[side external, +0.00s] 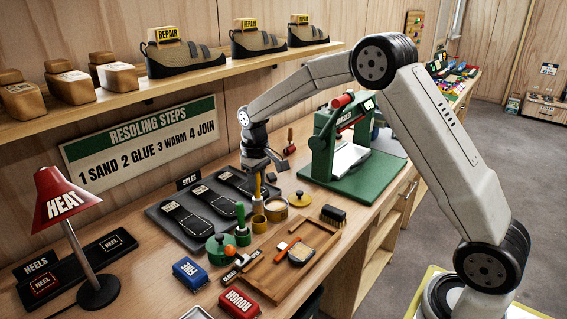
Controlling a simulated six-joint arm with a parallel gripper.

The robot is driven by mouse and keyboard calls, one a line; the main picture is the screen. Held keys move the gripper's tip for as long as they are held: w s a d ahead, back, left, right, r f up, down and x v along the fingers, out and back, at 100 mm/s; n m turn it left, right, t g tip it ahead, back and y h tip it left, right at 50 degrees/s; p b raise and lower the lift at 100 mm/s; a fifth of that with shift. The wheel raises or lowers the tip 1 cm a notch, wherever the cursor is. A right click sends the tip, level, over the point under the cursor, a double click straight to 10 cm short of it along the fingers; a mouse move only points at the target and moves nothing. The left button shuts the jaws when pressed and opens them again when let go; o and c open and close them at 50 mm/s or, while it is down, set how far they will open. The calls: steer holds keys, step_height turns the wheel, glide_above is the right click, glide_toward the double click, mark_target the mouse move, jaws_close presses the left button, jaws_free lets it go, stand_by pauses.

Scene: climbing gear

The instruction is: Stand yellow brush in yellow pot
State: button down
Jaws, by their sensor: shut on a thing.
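My gripper (257,172) is shut on the yellow brush (257,187), which hangs upright with its handle up. A small yellow pot (259,224) stands on the bench directly below the brush in the side external view. The brush's lower end appears at or just above the pot's mouth. I cannot tell whether the tip is inside it.
A green brush (240,214) stands in a green pot (243,238) at the left. Soles on a dark mat (165,217), a wooden tray (262,284) and a green press (345,150) surround them.

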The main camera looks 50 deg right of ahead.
mark_target(258, 197)
steer(key=shift+f, duration=2.4)
steer(key=shift+c, duration=1.8)
jaws_free()
steer(key=shift+r, duration=3.9)
steer(key=shift+s+a, duration=0.1)
steer(key=shift+s, duration=0.05)
